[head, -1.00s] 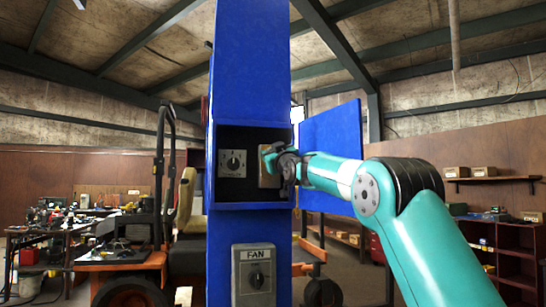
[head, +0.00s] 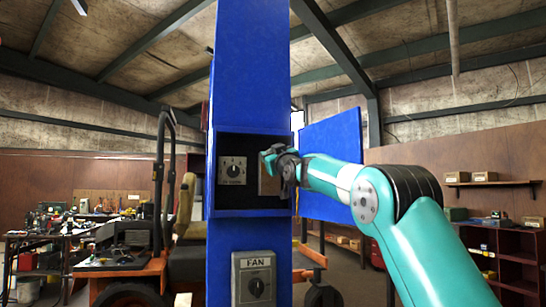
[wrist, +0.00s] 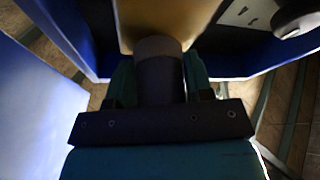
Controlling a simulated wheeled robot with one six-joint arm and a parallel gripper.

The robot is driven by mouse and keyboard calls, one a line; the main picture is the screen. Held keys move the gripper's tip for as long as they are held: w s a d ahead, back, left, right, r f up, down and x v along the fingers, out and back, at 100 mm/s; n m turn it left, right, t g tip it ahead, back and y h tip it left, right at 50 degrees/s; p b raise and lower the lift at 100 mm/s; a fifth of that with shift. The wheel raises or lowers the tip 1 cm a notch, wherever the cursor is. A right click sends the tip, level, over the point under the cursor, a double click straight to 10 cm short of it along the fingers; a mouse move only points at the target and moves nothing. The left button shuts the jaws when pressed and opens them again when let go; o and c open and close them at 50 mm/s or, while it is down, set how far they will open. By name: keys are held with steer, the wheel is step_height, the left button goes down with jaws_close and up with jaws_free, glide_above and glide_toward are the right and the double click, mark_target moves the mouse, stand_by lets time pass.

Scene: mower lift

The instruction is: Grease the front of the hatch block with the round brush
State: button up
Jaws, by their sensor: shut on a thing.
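The hatch block (head: 268,180) is a tan-brown upright block at the right side of an open niche in the blue post (head: 252,60). In the wrist view the tan block (wrist: 170,18) fills the top middle. My gripper (head: 275,160) is at the niche opening, in front of the block's upper right part. It is shut on the round brush (wrist: 160,78), a dark cylinder with a grey-brown round end. The brush end overlaps the block's face in the wrist view; I cannot tell whether they touch. The fingers show on both sides of the brush.
A dial switch (head: 232,171) sits in the niche left of the block. A FAN switch (head: 254,280) is below on the post. A blue hatch door (head: 333,150) stands open at right, behind my arm. An orange vehicle (head: 125,265) is at left.

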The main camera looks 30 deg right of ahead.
steer(key=shift+w+f+b, duration=0.1)
steer(key=shift+f+b, duration=5.65)
steer(key=shift+f, duration=0.65)
steer(key=shift+s+a+f+b, duration=0.1)
steer(key=shift+s+f+b, duration=0.1)
steer(key=shift+s+b, duration=0.5)
steer(key=b, duration=0.5)
glide_toward(269, 192)
steer(key=shift+w+a+r, duration=0.1)
steer(key=shift+a+r, duration=0.15)
steer(key=shift+r, duration=0.35)
steer(key=shift+w+a+r, duration=0.1)
steer(key=shift+a+r, duration=0.1)
steer(key=shift+r, duration=0.4)
